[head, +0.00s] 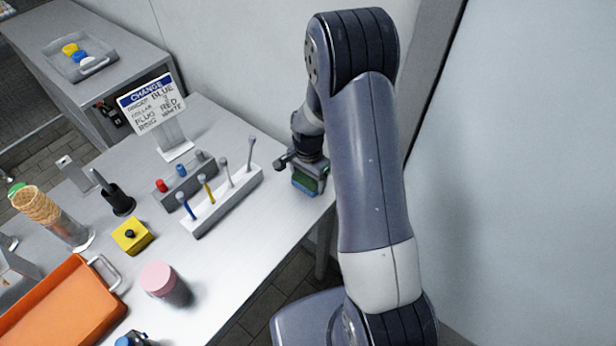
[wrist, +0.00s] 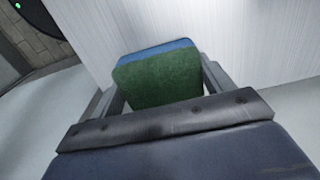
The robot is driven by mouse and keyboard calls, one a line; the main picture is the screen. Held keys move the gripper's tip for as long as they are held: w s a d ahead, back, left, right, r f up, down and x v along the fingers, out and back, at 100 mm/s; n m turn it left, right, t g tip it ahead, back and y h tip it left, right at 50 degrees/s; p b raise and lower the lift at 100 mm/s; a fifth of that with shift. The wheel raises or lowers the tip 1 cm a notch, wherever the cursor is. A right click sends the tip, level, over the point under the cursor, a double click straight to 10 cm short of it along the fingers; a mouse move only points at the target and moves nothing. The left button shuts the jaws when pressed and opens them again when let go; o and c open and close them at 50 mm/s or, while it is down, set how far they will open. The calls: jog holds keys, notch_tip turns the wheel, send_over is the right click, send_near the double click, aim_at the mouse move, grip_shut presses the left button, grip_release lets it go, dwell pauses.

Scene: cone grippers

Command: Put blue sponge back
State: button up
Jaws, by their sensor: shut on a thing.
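The blue sponge (head: 305,182) is in my gripper (head: 308,176) at the right end of the table. In the wrist view the sponge (wrist: 160,78) shows a green scouring face with a blue layer along its far edge. My gripper's two fingers (wrist: 160,90) are shut on its left and right sides. In the head view the sponge appears at or just above the table's right edge; I cannot tell whether it touches the surface. No holder for the sponge can be made out.
A white rack (head: 222,200) with several upright tools stands left of my gripper. A sign (head: 152,103) stands behind it. A yellow box (head: 132,235), a pink-topped jar (head: 165,283) and an orange tray (head: 68,308) lie nearer. A wall (head: 520,180) rises at right.

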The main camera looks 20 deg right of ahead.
aim_at(308, 178)
jog(key=shift+f, duration=0.25)
jog(key=o, duration=1)
jog(key=shift+r, duration=0.15)
jog(key=shift+o, duration=0.2)
notch_tip(308, 178, up, 12)
jog(key=b, duration=0.1)
jog(key=shift+r, duration=0.15)
